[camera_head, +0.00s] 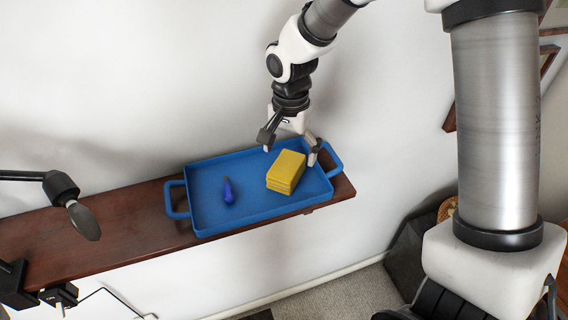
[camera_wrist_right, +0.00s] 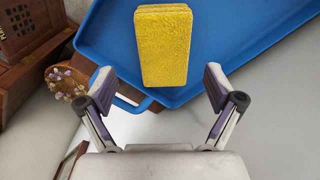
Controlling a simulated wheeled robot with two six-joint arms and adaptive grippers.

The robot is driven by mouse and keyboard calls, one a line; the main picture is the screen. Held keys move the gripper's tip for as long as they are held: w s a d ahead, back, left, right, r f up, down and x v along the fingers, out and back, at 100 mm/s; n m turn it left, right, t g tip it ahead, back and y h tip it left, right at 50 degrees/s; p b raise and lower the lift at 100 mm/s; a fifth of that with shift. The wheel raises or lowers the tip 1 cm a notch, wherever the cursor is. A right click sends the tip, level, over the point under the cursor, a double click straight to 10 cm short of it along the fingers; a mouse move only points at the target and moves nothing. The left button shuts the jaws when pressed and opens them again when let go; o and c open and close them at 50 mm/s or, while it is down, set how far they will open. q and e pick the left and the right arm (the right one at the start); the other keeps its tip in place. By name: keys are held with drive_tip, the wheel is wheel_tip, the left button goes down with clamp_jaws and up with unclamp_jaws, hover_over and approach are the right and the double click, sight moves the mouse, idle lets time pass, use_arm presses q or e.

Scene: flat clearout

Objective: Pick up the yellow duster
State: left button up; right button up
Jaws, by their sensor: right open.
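The yellow duster (camera_head: 286,171) is a folded yellow block lying in the right half of a blue tray (camera_head: 207,226). My right gripper (camera_head: 289,154) is open and empty, with its fingers at the far side of the duster. In the right wrist view the duster (camera_wrist_right: 163,45) lies ahead of the open right gripper (camera_wrist_right: 157,88), roughly in line with the gap between the fingertips. I cannot tell the exact height between them. My left gripper is not in view.
The tray has a handle at each end and stands on a narrow brown wooden shelf (camera_head: 120,229) against a pale wall. A dark blue object (camera_head: 228,191) lies in the tray left of the duster. A dark lamp-like fixture (camera_head: 75,205) is at the left.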

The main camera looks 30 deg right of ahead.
sight(287, 164)
drive_tip(key=f, duration=0.1)
drive_tip(key=f+p, duration=0.1)
drive_tip(key=shift+s+a+f+p, duration=0.3)
drive_tip(key=shift+f, duration=0.1)
drive_tip(key=shift+w+f, duration=0.7)
drive_tip(key=shift+f, duration=0.35)
drive_tip(key=shift+s+r, duration=0.25)
drive_tip(key=shift+s, duration=0.25)
drive_tip(key=c, duration=1.2)
drive_tip(key=shift+w+f, duration=0.1)
drive_tip(key=shift+w, duration=0.05)
drive_tip(key=shift+c, duration=0.8)
